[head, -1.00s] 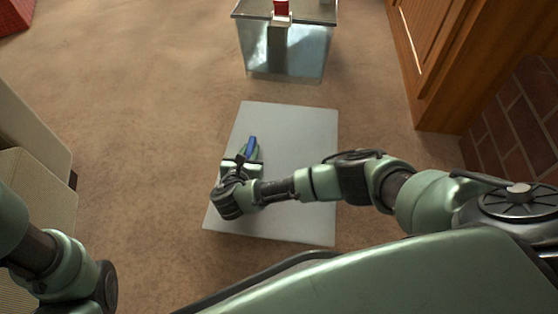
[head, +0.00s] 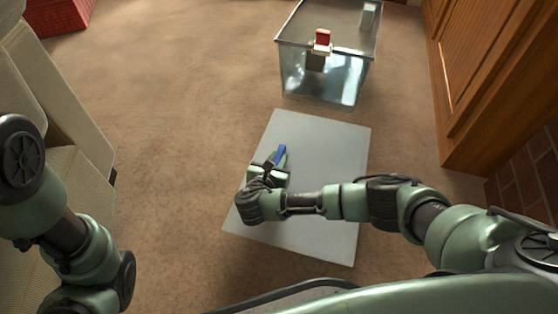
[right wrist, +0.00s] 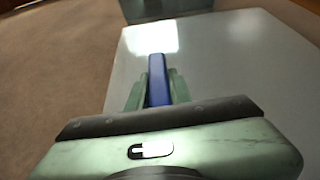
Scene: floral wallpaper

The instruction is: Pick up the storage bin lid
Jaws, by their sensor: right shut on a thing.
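The storage bin lid (head: 322,165) is a flat pale grey panel in the middle of the head view, with a blue bar (head: 281,153) on its left part. My right gripper (head: 277,163) reaches over the lid and is shut on the blue bar. In the right wrist view the bar (right wrist: 157,82) sits between the green fingers (right wrist: 157,92), with the lid (right wrist: 225,60) spread beneath. I cannot tell whether the lid touches the floor. My left arm shows at the left, but its gripper is out of view.
A clear open-topped bin (head: 322,78) with a red latch (head: 322,37) stands beyond the lid. A wooden cabinet (head: 485,75) and brickwork (head: 525,160) are at the right. Beige furniture (head: 60,150) is at the left. Carpet between furniture and lid is free.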

